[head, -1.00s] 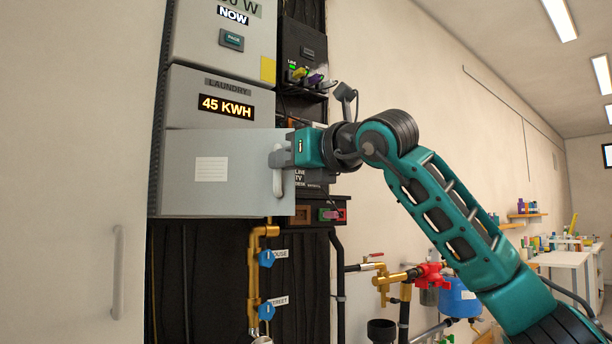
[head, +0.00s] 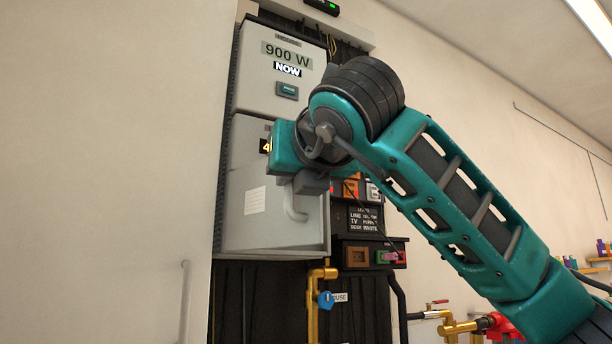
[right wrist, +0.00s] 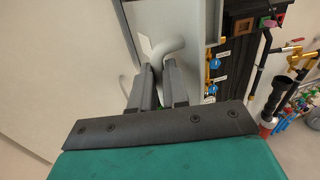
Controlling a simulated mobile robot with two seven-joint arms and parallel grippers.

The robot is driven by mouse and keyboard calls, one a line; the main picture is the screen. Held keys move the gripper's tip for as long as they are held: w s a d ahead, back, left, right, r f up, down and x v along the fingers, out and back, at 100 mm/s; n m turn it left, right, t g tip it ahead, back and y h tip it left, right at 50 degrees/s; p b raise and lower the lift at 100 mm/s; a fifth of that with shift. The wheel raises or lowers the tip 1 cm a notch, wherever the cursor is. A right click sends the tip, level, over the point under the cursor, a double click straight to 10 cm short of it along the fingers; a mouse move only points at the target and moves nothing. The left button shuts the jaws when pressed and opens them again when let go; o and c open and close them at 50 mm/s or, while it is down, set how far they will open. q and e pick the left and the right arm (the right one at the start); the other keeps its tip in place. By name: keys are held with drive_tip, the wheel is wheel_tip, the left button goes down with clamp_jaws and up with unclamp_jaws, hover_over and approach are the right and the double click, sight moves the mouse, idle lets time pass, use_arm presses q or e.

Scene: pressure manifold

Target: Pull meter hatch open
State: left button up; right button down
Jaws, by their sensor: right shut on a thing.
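The meter hatch (head: 240,225) is a grey panel with a white label, below the 900 W display in the head view. Its pale curved handle (head: 293,205) is at the panel's right side. My right gripper (head: 310,183) is at the handle, partly hidden by its own arm. In the right wrist view the two dark fingers (right wrist: 161,75) are closed around the handle (right wrist: 168,47), with the hatch (right wrist: 170,18) beyond. A pale lip shows along the hatch's lower edge; I cannot tell how far it stands off its frame. My left gripper is out of view.
The grey meter box (head: 262,85) is above the hatch. Dark panels with sockets (head: 362,257) and brass pipework (head: 313,305) lie right and below. A plain pale panel with a vertical handle (head: 185,300) fills the left side.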

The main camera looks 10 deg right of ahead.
drive_tip(key=shift+w+a+f, duration=0.1)
drive_tip(key=shift+w, duration=0.15)
drive_tip(key=c, duration=1.5)
unclamp_jaws()
drive_tip(key=shift+w, duration=0.1)
drive_tip(key=shift+o, duration=0.7)
drive_tip(key=shift+w+a+f, duration=0.15)
drive_tip(key=shift+w+a, duration=0.1)
drive_tip(key=shift+w, duration=0.05)
drive_tip(key=shift+o, duration=0.7)
drive_tip(key=shift+s+d, duration=0.15)
drive_tip(key=shift+s, duration=0.1)
drive_tip(key=s, duration=0.8)
drive_tip(key=s+d+b, duration=0.1)
drive_tip(key=s, duration=0.4)
drive_tip(key=shift+w, duration=0.1)
